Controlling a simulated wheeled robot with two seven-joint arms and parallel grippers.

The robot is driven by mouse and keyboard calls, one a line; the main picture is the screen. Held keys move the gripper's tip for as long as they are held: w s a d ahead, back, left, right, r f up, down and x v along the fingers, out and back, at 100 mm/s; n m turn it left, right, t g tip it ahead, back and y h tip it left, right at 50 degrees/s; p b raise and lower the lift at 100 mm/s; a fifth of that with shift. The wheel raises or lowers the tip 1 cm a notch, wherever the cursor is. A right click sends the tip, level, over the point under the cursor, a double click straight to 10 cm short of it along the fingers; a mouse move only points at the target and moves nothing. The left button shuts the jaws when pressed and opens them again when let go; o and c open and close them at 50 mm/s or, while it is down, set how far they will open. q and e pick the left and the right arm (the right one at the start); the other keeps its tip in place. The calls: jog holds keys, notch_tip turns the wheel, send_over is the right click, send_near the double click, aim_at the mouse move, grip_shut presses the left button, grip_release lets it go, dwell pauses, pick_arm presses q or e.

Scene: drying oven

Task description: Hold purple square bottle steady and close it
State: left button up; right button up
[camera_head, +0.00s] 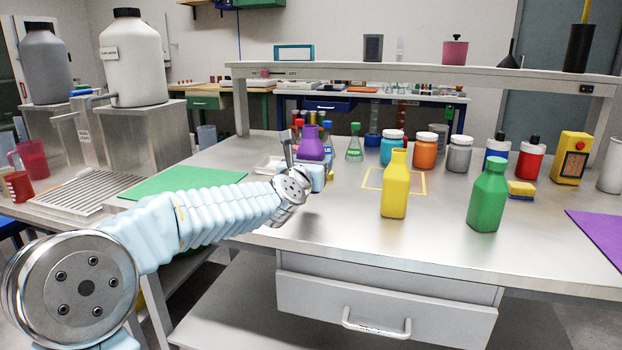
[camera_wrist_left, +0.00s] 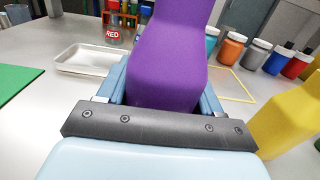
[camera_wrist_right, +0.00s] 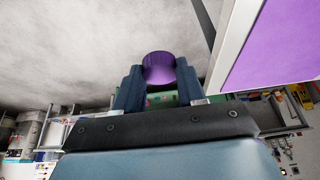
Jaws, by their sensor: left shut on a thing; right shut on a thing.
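The purple square bottle (camera_head: 311,146) is upright over the left part of the table. My left gripper (camera_head: 316,172) is shut around its lower body, which fills the middle of the left wrist view (camera_wrist_left: 167,70). The bottle's neck top is cut off in the left wrist view, and no cap shows on it in the head view. My right gripper (camera_wrist_right: 160,88) is shut on a small purple round cap (camera_wrist_right: 159,68), held between its fingertips. My right gripper and the cap are out of the head view, apart from the bottle.
An uncapped yellow bottle (camera_head: 396,190) and a capped green bottle (camera_head: 487,198) stand to the right. Jars (camera_head: 425,150) line the back beneath a raised shelf (camera_head: 420,75). A green mat (camera_head: 180,181) lies left, a purple mat (camera_head: 598,232) right. The front table is clear.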

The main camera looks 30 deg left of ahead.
pick_arm(q)
jog(key=f, duration=0.3)
jog(key=shift+w+a, duration=0.3)
jog(key=shift+a, duration=0.05)
pick_arm(e)
jog(key=shift+f, duration=0.25)
pick_arm(q)
jog(key=shift+f, duration=0.5)
jog(key=shift+b, duration=0.3)
jog(key=shift+f, duration=0.15)
pick_arm(e)
jog(key=shift+f, duration=0.2)
pick_arm(q)
jog(key=o, duration=1.5)
